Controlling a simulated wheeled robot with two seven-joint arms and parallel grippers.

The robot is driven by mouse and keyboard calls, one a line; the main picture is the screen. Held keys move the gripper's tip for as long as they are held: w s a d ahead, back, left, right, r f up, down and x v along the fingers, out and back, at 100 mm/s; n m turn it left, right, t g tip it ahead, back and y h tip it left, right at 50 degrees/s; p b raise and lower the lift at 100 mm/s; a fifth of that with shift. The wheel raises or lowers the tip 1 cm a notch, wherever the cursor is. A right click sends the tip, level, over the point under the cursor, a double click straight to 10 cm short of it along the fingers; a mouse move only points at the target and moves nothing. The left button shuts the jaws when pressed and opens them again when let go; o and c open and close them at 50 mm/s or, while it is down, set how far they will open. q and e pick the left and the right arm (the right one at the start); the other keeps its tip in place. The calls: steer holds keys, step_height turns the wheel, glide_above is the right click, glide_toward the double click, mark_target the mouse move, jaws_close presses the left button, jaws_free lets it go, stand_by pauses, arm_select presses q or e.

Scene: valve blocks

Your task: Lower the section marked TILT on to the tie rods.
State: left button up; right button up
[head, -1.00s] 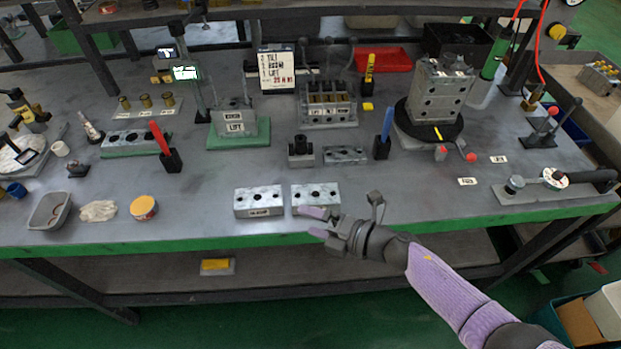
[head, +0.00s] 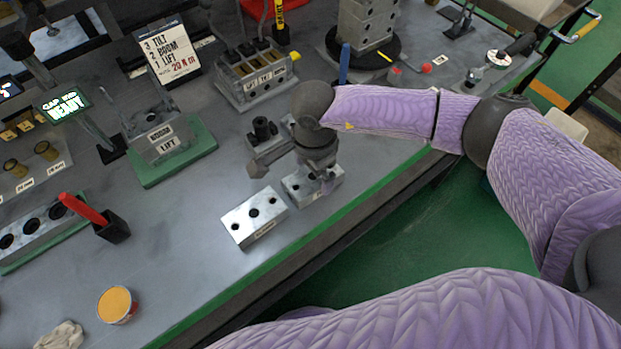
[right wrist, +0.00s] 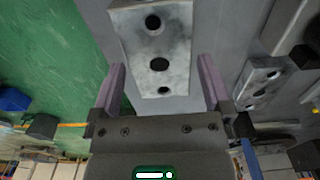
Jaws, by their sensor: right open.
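Two grey three-hole valve sections lie on the bench near its front edge. The left section (head: 255,216) has a front label too small to read. The right section (head: 298,186) is partly hidden under my right gripper (head: 325,181); its label is not readable, so I cannot tell which is TILT. In the right wrist view the open fingers (right wrist: 160,62) are either side of the near end of a section (right wrist: 152,28), with gaps visible. The stack labelled BOOM and LIFT (head: 160,133) stands on a green plate (head: 190,160). Tie rods are not clearly discernible. My left gripper is out of view.
An order card (head: 167,52) lists TILT, BOOM, LIFT. A red-handled tool in a black holder (head: 112,228) and an orange-topped tin (head: 117,305) are at left. Bench between tin and left section is clear.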

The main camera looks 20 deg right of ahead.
step_height(320, 180, down, 2)
steer(key=shift+f, duration=0.2)
steer(key=c, duration=0.9)
jaws_close()
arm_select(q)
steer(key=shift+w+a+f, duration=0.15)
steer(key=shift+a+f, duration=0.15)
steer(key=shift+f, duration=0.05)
arm_select(e)
steer(key=shift+r, duration=0.1)
